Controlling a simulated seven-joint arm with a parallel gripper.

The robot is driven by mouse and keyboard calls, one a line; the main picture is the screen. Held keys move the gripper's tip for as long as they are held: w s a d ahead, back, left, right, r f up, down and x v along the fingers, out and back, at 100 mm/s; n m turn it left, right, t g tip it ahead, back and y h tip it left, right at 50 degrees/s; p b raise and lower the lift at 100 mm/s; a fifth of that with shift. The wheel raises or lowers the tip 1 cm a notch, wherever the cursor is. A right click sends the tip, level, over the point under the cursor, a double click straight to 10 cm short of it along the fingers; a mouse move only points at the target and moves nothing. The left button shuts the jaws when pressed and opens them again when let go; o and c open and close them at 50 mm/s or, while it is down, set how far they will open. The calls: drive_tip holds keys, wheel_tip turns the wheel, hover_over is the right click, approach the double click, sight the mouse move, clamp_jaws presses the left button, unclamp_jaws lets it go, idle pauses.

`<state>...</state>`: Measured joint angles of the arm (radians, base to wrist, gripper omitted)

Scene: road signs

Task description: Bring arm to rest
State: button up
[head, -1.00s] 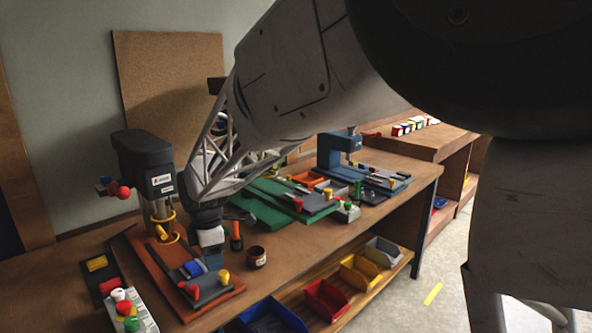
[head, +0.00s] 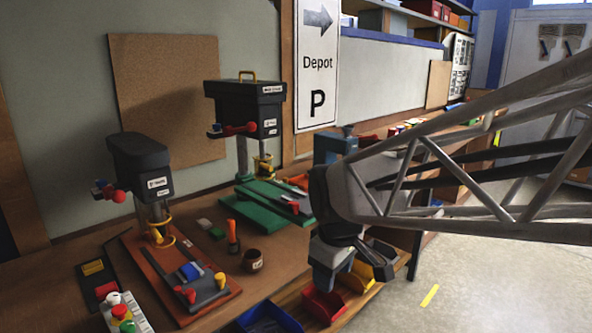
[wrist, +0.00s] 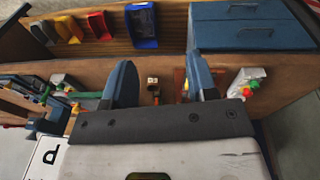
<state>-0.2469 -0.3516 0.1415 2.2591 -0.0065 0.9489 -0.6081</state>
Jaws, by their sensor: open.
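My gripper (head: 333,282) hangs at the end of my lattice arm, in front of the bench, near the red and yellow bins in the head view. In the wrist view my gripper (wrist: 160,78) shows two blue-grey fingers set wide apart with nothing between them. The wooden bench (head: 205,225) lies beyond and below the fingers. A small dark cup (head: 253,261) stands on it and also shows between the fingers in the wrist view (wrist: 153,84).
A dark drill press on an orange base (head: 150,245) stands at left; another on a green base (head: 255,200) is behind. Bins, including a blue one (head: 268,318) and a red one (head: 322,306), sit below the bench top. A Depot sign (head: 318,70) hangs behind. Open floor (head: 470,285) lies at right.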

drive_tip(key=s+d+f+m+t, duration=0.1)
drive_tip(key=s+d+f+m, duration=0.1)
drive_tip(key=s+d+m, duration=0.8)
drive_tip(key=s+d, duration=0.1)
drive_tip(key=s, duration=0.4)
drive_tip(key=shift+s+d+f+h, duration=0.2)
drive_tip(key=shift+d+h, duration=0.1)
